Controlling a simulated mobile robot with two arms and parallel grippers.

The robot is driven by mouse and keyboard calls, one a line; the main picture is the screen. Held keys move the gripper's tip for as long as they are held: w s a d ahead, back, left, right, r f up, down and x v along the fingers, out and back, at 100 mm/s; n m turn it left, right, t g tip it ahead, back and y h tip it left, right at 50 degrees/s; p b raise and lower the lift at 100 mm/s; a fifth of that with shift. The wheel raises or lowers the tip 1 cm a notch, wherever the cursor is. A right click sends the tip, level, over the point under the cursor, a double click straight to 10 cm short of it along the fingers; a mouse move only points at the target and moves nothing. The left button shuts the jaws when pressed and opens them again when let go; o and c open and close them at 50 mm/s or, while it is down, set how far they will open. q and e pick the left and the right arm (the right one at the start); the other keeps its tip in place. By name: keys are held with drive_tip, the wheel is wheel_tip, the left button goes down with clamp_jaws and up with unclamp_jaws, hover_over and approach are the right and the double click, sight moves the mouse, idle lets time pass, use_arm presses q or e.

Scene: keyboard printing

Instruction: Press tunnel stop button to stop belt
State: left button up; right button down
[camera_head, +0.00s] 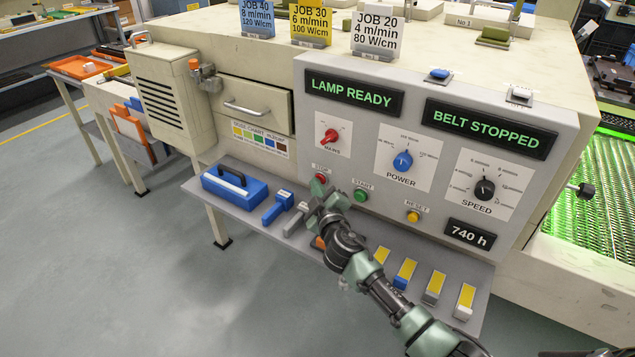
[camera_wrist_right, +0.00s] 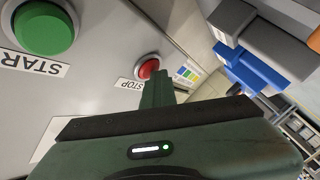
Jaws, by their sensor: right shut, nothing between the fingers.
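The red stop button (camera_head: 321,178) is on the grey control panel (camera_head: 330,215), left of the green start button (camera_head: 361,196). My right gripper (camera_head: 318,190) is shut and empty, with its fingertips at the stop button. In the right wrist view the shut fingers (camera_wrist_right: 157,88) reach up to the lower edge of the red button (camera_wrist_right: 149,68); I cannot tell whether they touch it. The green button (camera_wrist_right: 44,28) is at the upper left there. My left gripper is not in view.
A shelf (camera_head: 262,225) below the panel holds a blue case (camera_head: 235,187), a blue tool (camera_head: 279,207) and several yellow-topped blocks. A yellow reset button (camera_head: 413,216) is to the right. The green mesh belt (camera_head: 590,190) is at the far right.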

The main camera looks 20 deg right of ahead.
drive_tip(key=shift+w+d+r, duration=0.25)
drive_tip(key=shift+d+r, duration=0.1)
drive_tip(key=shift+d, duration=0.4)
drive_tip(key=shift+f, duration=0.1)
drive_tip(key=shift+s+a+f, duration=0.25)
drive_tip(key=shift+s+f, duration=0.15)
drive_tip(key=s+a, duration=0.3)
drive_tip(key=a, duration=0.2)
drive_tip(key=shift+s, duration=0.4)
